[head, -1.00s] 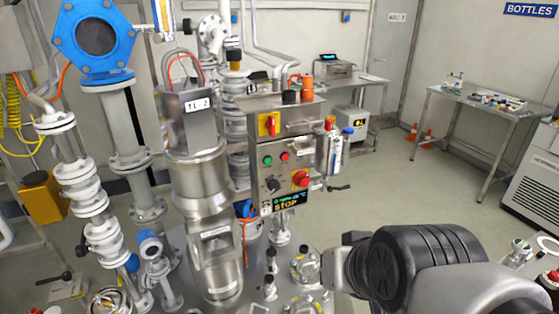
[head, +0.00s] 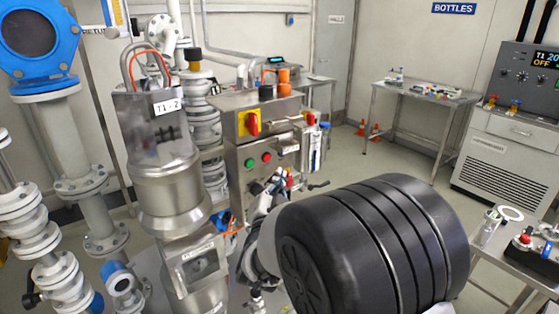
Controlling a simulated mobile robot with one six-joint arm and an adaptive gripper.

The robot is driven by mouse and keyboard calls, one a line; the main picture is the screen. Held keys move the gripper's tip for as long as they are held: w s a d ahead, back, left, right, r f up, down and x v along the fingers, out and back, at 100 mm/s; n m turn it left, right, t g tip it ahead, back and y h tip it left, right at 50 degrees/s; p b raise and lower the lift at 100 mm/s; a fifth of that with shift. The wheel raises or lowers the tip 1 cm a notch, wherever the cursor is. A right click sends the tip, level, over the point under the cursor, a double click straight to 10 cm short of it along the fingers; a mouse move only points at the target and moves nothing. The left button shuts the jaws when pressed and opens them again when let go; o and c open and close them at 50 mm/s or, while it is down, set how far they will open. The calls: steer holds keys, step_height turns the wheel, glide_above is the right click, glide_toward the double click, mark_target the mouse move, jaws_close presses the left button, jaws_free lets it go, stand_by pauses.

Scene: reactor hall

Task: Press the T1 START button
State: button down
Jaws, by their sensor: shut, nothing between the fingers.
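A steel control box (head: 232,150) stands at the middle left. Its front has a green button (head: 249,163) and a red button (head: 266,157) side by side; their labels are too small to read, so I cannot tell which button is T1 START. A yellow plate with a red switch (head: 252,123) sits above them. My gripper (head: 273,192) is small and partly hidden behind my wrist. It is shut and empty, in front of the box's lower front, below the two buttons. I cannot tell if it touches the box. My arm hides the box's lower display.
A steel vessel labelled T1-2 (head: 155,160) stands close left of the box. Valves and pipes (head: 90,200) fill the left. A cabinet at right has a display reading T1 and OFF (head: 545,60). A side table (head: 420,92) stands behind, with open floor before it.

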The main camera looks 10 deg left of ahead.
mark_target(250, 164)
steer(key=shift+f+m+t+h, duration=0.3)
steer(key=shift+f+h, duration=0.05)
steer(key=shift+h, duration=0.05)
steer(key=shift+d, duration=0.1)
steer(key=shift+w, duration=0.1)
steer(key=shift+w+a+p, duration=0.4)
steer(key=shift+w+a, duration=1.05)
steer(key=shift+a, duration=0.2)
steer(key=shift+w+a+p, duration=0.4)
steer(key=shift+w+a, duration=1.05)
steer(key=shift+a, duration=0.15)
steer(key=shift+w, duration=0.1)
steer(key=shift+w+a+b, duration=0.2)
steer(key=shift+a+b, duration=0.1)
